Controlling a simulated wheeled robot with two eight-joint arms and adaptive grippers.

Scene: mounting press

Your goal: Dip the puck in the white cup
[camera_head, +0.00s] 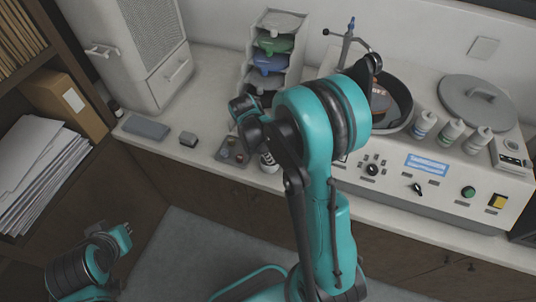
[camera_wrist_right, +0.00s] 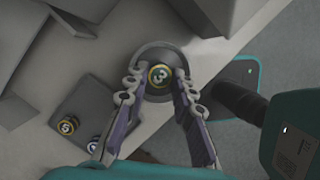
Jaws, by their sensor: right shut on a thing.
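In the right wrist view my right gripper (camera_wrist_right: 159,88) is shut on a small round puck (camera_wrist_right: 160,73) with a yellow ring and a light mark on its face. The puck lies over the dark round opening of the cup (camera_wrist_right: 160,50), whose pale rim curves around it. How deep the puck is cannot be told. In the head view the white cup (camera_head: 268,163) stands at the counter's front edge, partly covered by my right arm. My left arm is at the lower left; its jaws do not show.
A dark tray (camera_head: 228,160) with other pucks lies left of the cup. A stack of coloured trays (camera_head: 270,62) stands behind. The press console (camera_head: 400,170) with bottles (camera_head: 452,131) and a grey lid (camera_head: 478,98) fills the right.

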